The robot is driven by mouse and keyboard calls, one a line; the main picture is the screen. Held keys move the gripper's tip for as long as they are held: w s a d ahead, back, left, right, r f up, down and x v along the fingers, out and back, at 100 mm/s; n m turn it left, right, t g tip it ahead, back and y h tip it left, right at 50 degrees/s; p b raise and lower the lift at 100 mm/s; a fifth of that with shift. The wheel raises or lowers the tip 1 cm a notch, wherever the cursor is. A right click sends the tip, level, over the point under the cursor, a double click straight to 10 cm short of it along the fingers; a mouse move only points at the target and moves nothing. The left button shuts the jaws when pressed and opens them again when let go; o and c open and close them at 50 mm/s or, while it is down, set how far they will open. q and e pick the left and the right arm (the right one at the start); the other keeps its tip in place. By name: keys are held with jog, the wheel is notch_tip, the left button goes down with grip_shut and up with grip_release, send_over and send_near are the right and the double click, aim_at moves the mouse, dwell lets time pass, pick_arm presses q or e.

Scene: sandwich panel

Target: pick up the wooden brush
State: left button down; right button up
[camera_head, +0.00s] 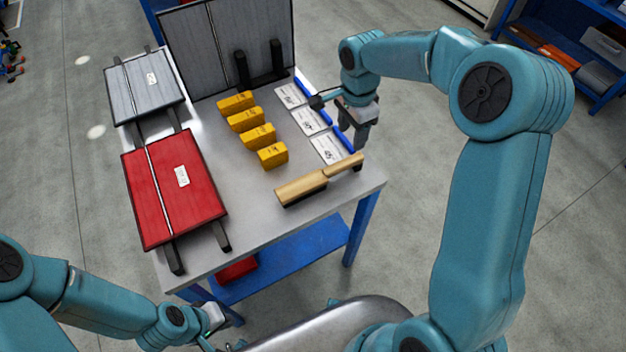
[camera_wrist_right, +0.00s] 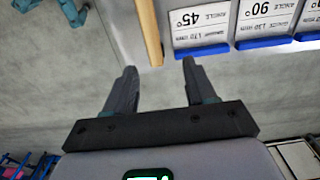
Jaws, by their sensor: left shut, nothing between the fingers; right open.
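The wooden brush (camera_head: 302,187) lies near the front right edge of the table, with dark bristles under its block and its handle pointing right and back. Its light wooden handle (camera_wrist_right: 150,32) also shows at the top of the right wrist view. My right gripper (camera_head: 361,138) is open and empty, beyond the handle at the right edge of the table. In the right wrist view, the handle's end lies ahead of the open fingers (camera_wrist_right: 158,72), apart from them. My left gripper (camera_head: 222,318) is shut and empty, low in front of the table; its fingertips are hard to make out.
White angle cards (camera_head: 308,121) with blue holders line the table's right side, close to my right gripper. Several yellow blocks (camera_head: 259,136) stand mid-table. A red panel (camera_head: 174,188) and grey panels (camera_head: 148,84) are at left and back. The table (camera_head: 240,205) is bare left of the brush.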

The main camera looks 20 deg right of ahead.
aim_at(350, 160)
jog(key=f, duration=0.2)
jog(key=s+f, duration=0.1)
jog(key=f, duration=0.1)
jog(key=shift+d+f, duration=0.15)
jog(key=shift+f, duration=0.2)
jog(key=shift+w+f, duration=0.15)
jog(key=shift+f, duration=0.5)
jog(key=f, duration=0.3)
jog(key=f+p, duration=0.1)
jog(key=shift+s+a+f, duration=0.25)
jog(key=shift+s, duration=0.1)
jog(key=shift+w+f, duration=0.15)
jog(key=c, duration=0.6)
grip_shut()
